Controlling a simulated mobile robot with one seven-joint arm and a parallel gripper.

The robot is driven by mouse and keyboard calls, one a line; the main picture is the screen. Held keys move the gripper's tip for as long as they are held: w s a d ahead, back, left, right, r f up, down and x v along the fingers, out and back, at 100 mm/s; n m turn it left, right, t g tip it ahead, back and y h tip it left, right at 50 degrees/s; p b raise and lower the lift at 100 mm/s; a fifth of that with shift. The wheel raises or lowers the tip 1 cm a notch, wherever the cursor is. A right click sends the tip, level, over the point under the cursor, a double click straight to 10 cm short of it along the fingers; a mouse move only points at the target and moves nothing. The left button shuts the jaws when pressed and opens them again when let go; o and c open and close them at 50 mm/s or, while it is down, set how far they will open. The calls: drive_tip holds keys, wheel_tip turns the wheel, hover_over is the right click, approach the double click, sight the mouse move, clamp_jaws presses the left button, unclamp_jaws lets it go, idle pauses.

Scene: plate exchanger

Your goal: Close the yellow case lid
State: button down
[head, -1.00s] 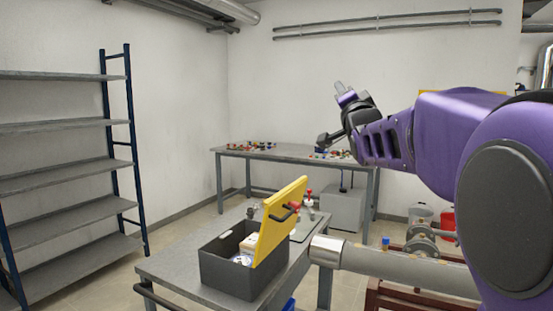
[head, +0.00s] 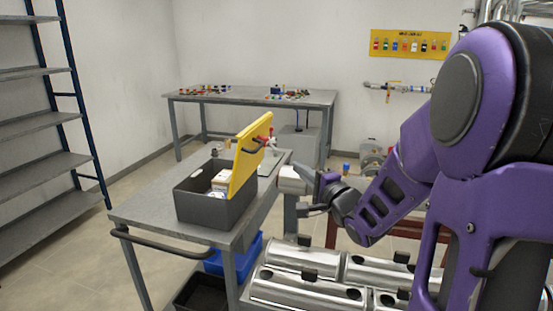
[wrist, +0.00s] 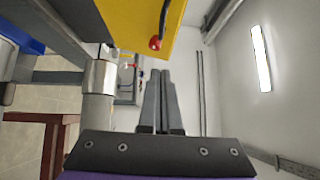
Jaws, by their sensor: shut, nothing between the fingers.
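The dark grey case (head: 205,207) stands on the near grey cart, with white items inside it. Its yellow lid (head: 248,158) stands open and upright along the case's right side, with a dark handle on its outer face. My gripper (head: 308,192) is to the right of the case and lid, apart from them, pointing left. In the wrist view the two fingers of my gripper (wrist: 160,80) are together and empty. The lid (wrist: 140,22) fills the top middle of that view, above the fingertips, with its dark handle and a red knob in front of it.
The cart (head: 150,216) has a dark push rail at its near left end and a blue bin (head: 235,255) below. Silver cylinders (head: 300,258) lie in the foreground. A second table (head: 250,96) with small parts stands behind. Shelves (head: 40,120) stand at left.

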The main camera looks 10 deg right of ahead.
approach(262, 145)
drive_tip(key=w+d, duration=0.2)
drive_tip(key=w, duration=0.2)
drive_tip(key=shift+w+a+f+b, duration=0.15)
drive_tip(key=shift+a+b, duration=0.15)
drive_tip(key=shift+a, duration=0.3)
drive_tip(key=shift+w+a+r+b, duration=0.15)
drive_tip(key=shift+a+b, duration=0.15)
drive_tip(key=shift+a, duration=0.35)
drive_tip(key=shift+w+a+f, duration=0.1)
drive_tip(key=shift+w+a, duration=0.2)
drive_tip(key=shift+a, duration=0.2)
